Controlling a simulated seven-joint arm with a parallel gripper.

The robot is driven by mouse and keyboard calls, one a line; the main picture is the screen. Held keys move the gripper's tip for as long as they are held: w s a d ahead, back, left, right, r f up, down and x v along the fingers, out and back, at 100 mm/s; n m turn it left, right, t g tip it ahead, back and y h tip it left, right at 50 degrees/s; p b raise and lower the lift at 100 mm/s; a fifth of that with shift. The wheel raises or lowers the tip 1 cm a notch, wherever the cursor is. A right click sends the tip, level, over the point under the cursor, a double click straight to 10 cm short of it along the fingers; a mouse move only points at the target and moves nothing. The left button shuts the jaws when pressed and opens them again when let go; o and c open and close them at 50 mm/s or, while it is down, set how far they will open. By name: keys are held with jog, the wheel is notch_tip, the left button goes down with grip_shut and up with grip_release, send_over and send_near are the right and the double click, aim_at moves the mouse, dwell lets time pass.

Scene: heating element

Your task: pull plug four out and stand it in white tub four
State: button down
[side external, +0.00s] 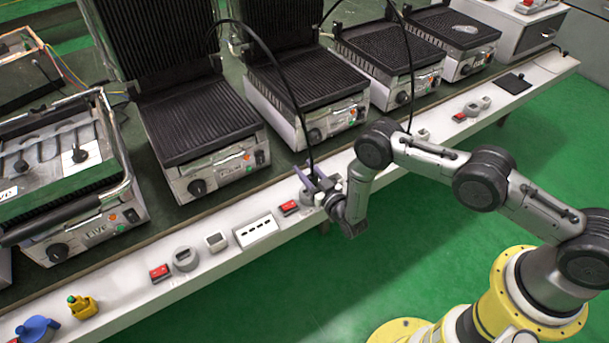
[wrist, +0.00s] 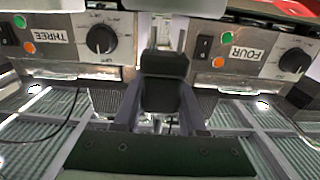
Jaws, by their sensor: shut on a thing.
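In the wrist view my gripper (wrist: 162,112) is shut on a dark plug (wrist: 165,82). A black cable (side external: 306,140) runs down to the gripper in the side view. A grey round socket (side external: 306,198) sits right beside the fingers. I cannot tell whether the plug is still seated in it or lifted clear. White tub four is not clearly visible; my gripper and wrist cover part of that spot. The grill labelled FOUR (wrist: 243,53) is in the wrist view.
A red switch (side external: 290,207) is just left of the gripper. A white slotted block (side external: 256,231), a white square tub (side external: 216,242) and another grey round socket (side external: 185,258) stand further left. The grill labelled THREE (wrist: 52,36) is at left in the wrist view. Cables arch above the ledge.

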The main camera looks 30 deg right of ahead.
aim_at(316, 175)
jog(key=s+r, duration=0.2)
jog(key=r, duration=0.1)
jog(key=s+r, duration=0.1)
jog(key=shift+s+d+r, duration=0.3)
jog(key=shift+s+r, duration=0.05)
jog(key=shift+s, duration=0.05)
jog(key=s+d+r, duration=0.1)
jog(key=s+r, duration=0.3)
jog(key=s, duration=0.5)
jog(key=shift+d+r, duration=0.15)
jog(key=shift+d, duration=0.25)
jog(key=shift+s, duration=0.1)
jog(key=w+a+f+y, duration=0.1)
jog(key=w+f, duration=0.3)
jog(key=w, duration=0.3)
jog(key=w+d+r+h, duration=0.1)
jog(key=w+d, duration=0.5)
jog(key=d, duration=0.1)
jog(key=shift+w+d+r, duration=0.3)
jog(key=shift+w+d, duration=0.05)
jog(key=shift+w, duration=0.05)
